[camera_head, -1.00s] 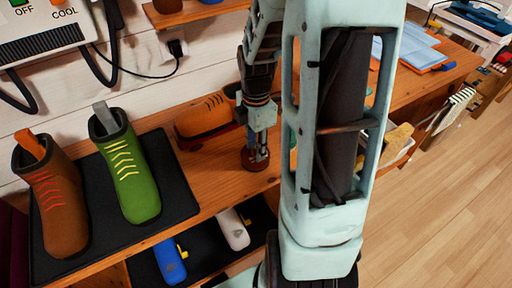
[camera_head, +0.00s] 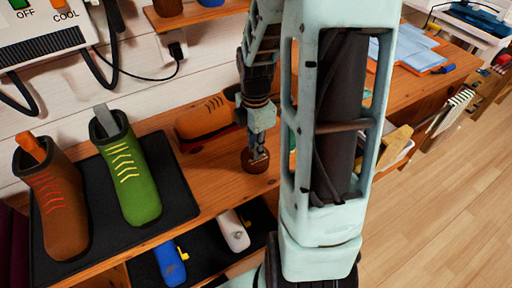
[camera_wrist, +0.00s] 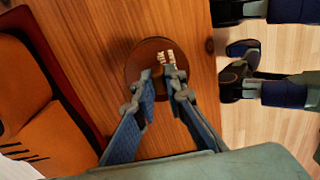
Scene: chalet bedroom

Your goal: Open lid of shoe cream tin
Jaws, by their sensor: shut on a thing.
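The shoe cream tin (camera_wrist: 141,61) is a round, flat, dark brown tin on the wooden shelf top. It lies under my gripper in the wrist view, and part of it also shows in the head view (camera_head: 254,165). My gripper (camera_wrist: 163,82) points down at the tin, its two blue fingers close together over the lid, with a small cream-coloured detail between or just beyond the tips. The jaws are shut on the lid, but the fingers hide the exact contact. I cannot see a gap between lid and tin.
An orange shoe (camera_head: 205,119) with a red edge lies close left of the tin. A green shoe (camera_head: 138,187) and a brown shoe (camera_head: 60,205) stand on a black mat (camera_head: 178,194). Blue (camera_head: 169,262) and white (camera_head: 233,232) items lie on the lower shelf.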

